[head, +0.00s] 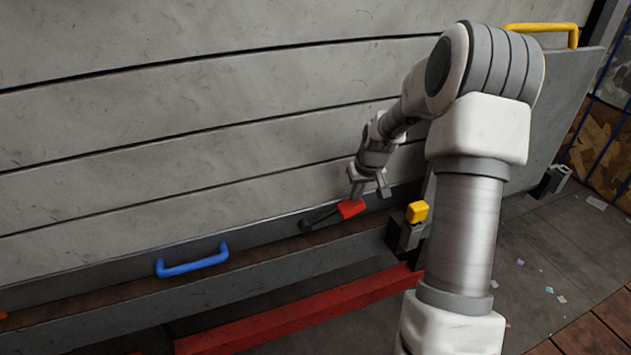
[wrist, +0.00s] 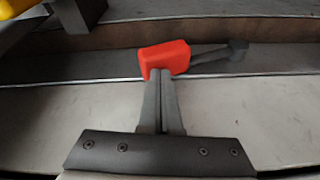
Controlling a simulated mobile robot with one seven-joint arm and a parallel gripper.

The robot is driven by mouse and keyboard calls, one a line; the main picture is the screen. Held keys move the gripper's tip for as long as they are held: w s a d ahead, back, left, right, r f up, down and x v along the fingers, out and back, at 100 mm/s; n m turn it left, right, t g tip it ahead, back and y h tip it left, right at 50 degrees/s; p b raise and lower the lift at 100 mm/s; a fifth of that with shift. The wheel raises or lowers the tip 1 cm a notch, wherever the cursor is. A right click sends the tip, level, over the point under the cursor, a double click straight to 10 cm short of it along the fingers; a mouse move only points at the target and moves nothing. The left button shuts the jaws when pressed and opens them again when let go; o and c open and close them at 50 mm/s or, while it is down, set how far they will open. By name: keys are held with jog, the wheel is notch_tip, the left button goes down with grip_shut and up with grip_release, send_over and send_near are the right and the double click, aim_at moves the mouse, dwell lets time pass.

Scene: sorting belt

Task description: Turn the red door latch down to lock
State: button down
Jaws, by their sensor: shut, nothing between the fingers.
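The door latch has a red grip (head: 350,208) on a dark lever that runs down and left to a dark pivot end in the head view, so it lies at a shallow tilt, red end higher. In the wrist view the red grip (wrist: 168,56) is at top centre, its dark lever going right. My gripper (head: 357,193) is just above the red grip in the head view. In the wrist view my gripper (wrist: 160,74) has its two fingers together, with nothing between them. The tips are right at the grip's edge; I cannot tell whether they touch it.
A blue handle (head: 192,262) is on the low rail left of the latch. A yellow block (head: 417,211) on a dark bracket stands just right of it. A red beam (head: 300,315) runs along below. A large grey panelled door (head: 180,120) rises behind.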

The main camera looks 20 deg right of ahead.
aim_at(362, 200)
jog(key=shift+d+f, duration=0.35)
jog(key=shift+f, duration=0.45)
jog(key=shift+d+f+y, duration=0.3)
jog(key=shift+d+f+m+y+b, duration=0.3)
jog(key=shift+f+y, duration=0.2)
jog(key=shift+y, duration=0.3)
jog(key=shift+f+y, duration=0.35)
jog(key=shift+y, duration=0.15)
jog(key=shift+d+f+b, duration=0.15)
jog(key=shift+f+b, duration=0.45)
jog(key=shift+f, duration=0.05)
jog(key=shift+s+f, duration=0.1)
jog(key=shift+f, duration=0.05)
